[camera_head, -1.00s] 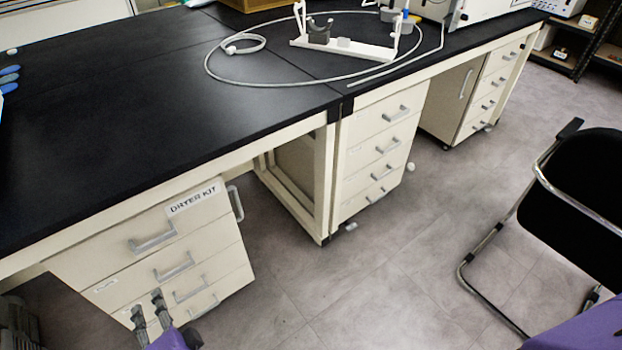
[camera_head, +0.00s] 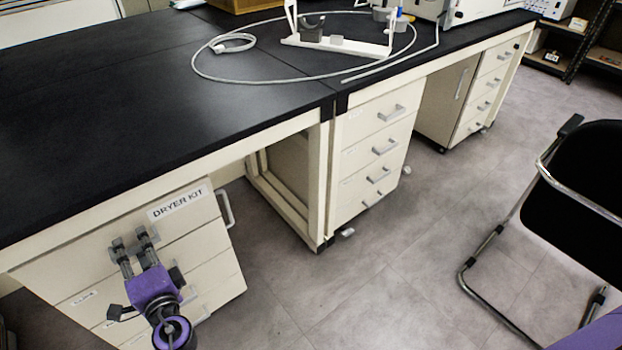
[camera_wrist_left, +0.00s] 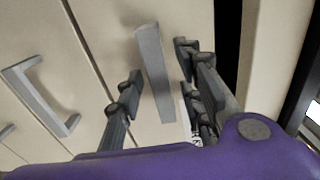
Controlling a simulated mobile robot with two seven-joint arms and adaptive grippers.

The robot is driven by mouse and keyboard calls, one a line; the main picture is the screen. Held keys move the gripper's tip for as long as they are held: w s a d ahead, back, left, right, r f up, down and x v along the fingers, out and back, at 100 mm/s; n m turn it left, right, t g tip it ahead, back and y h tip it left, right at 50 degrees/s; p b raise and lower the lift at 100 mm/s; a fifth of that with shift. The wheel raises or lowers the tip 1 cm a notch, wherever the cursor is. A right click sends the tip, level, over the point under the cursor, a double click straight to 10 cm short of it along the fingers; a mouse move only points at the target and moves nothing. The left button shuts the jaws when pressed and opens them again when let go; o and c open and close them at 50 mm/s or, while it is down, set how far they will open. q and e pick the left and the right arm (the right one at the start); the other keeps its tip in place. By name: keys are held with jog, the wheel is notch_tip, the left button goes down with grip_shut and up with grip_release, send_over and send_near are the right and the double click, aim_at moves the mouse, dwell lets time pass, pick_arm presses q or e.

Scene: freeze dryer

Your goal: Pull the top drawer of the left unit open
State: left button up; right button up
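The left unit's cream top drawer (camera_head: 85,252) carries a "DRYER KIT" label (camera_head: 178,203) and looks shut. Its grey bar handle (camera_wrist_left: 154,75) shows in the left wrist view, between the two fingers. My left gripper (camera_head: 134,241) is in front of the top drawer. It is open, with a finger on each side of the bar and visible gaps (camera_wrist_left: 158,65). Whether the fingertips reach behind the bar I cannot tell.
Lower drawers with handles (camera_wrist_left: 45,95) lie under the top one. The black benchtop (camera_head: 150,120) overhangs the unit. A side handle (camera_head: 226,208) sticks out at the unit's right. The floor (camera_head: 370,270) in front is clear up to a black chair (camera_head: 580,190).

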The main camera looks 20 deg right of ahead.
pick_arm(q)
jog(key=shift+c, duration=0.6)
grip_shut()
